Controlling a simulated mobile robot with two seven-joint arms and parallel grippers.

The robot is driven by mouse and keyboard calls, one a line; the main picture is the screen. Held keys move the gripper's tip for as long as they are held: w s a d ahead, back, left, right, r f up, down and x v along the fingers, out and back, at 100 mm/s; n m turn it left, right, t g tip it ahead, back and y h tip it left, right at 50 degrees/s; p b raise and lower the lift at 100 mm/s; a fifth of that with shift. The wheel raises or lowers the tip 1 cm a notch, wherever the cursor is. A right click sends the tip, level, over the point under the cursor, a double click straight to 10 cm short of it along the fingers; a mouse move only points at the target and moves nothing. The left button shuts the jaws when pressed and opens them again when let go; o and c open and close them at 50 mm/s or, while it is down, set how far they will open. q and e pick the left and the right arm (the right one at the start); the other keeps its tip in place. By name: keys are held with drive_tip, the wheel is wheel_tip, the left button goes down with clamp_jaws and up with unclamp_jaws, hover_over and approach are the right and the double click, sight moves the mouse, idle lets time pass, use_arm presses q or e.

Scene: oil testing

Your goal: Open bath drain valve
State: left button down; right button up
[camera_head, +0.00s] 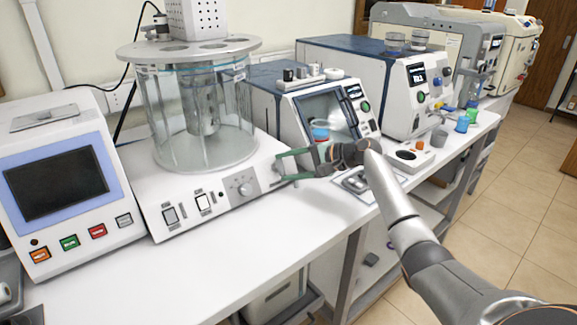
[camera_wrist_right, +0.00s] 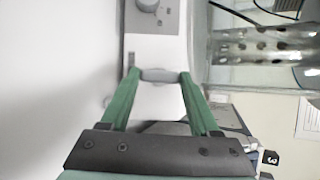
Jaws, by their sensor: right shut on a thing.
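The bath is a clear glass cylinder (camera_head: 165,130) on a white base (camera_head: 225,212) with switches and a dial (camera_head: 242,188). My right gripper (camera_head: 279,169) is at the right side of this base, its green fingers pointing left toward it. In the right wrist view, the gripper (camera_wrist_right: 160,78) has a small grey valve handle (camera_wrist_right: 159,75) between its fingertips, against the white base, and is shut on it. The fingers hide most of the valve in the head view. The dial also shows in the wrist view (camera_wrist_right: 146,5). My left gripper is not in view.
A blue-and-white instrument (camera_head: 335,110) with a dark window stands close behind my right gripper. A device with a dark screen (camera_head: 57,183) stands at the left. The white bench (camera_head: 270,235) is clear in front of the bath. Small coloured cups (camera_head: 462,123) stand farther right.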

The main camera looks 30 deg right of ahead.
drive_tip(key=shift+n, duration=0.3)
idle(0.4)
drive_tip(key=o, duration=1.4)
drive_tip(key=shift+c, duration=0.2)
drive_tip(key=v, duration=1.2)
drive_tip(key=shift+r, duration=0.3)
drive_tip(key=shift+d, duration=0.1)
drive_tip(key=shift+s+d, duration=0.1)
drive_tip(key=shift+s, duration=0.05)
